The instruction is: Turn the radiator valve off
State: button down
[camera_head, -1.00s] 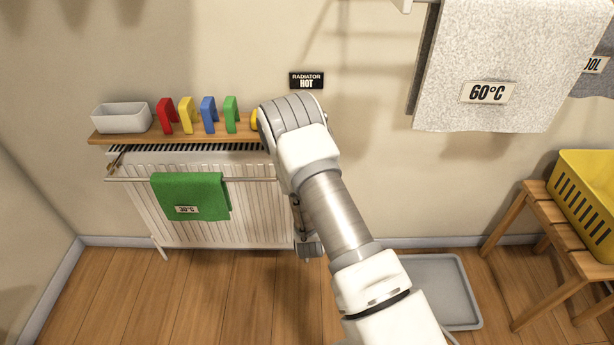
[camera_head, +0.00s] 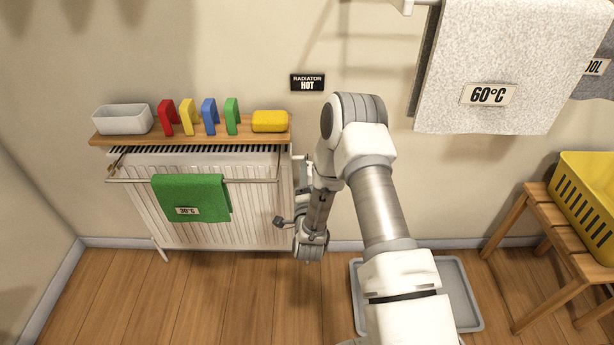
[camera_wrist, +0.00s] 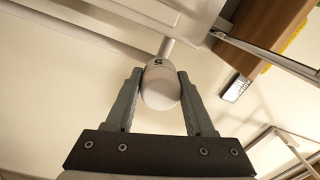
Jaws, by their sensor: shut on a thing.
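The radiator (camera_head: 210,225) is a white ribbed panel under a wooden shelf (camera_head: 185,134) against the wall. Its valve shows in the wrist view as a white rounded knob (camera_wrist: 160,93) with a small dark mark, on a short pale stem that runs up to the radiator body. My gripper (camera_wrist: 160,75) is shut on this knob, one grey finger on each side. In the head view, my arm hides the fingers and the knob beside the radiator's right end. A black wall sign (camera_head: 307,82) reads "RADIATOR HOT".
A green cloth (camera_head: 190,197) hangs on the radiator's front rail. The shelf holds a white bin (camera_head: 122,119), several coloured clips and a yellow block (camera_head: 270,121). A grey tray (camera_head: 467,300) lies on the floor. A yellow basket (camera_head: 590,195) on a wooden bench stands right.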

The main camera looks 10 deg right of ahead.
jog(key=shift+m, duration=0.8)
jog(key=shift+a, duration=0.1)
jog(key=shift+c, duration=1.3)
grip_release()
jog(key=shift+s, duration=0.1)
jog(key=s+a, duration=0.3)
jog(key=s, duration=1.3)
jog(key=shift+s+f, duration=0.25)
jog(key=shift+s, duration=0.15)
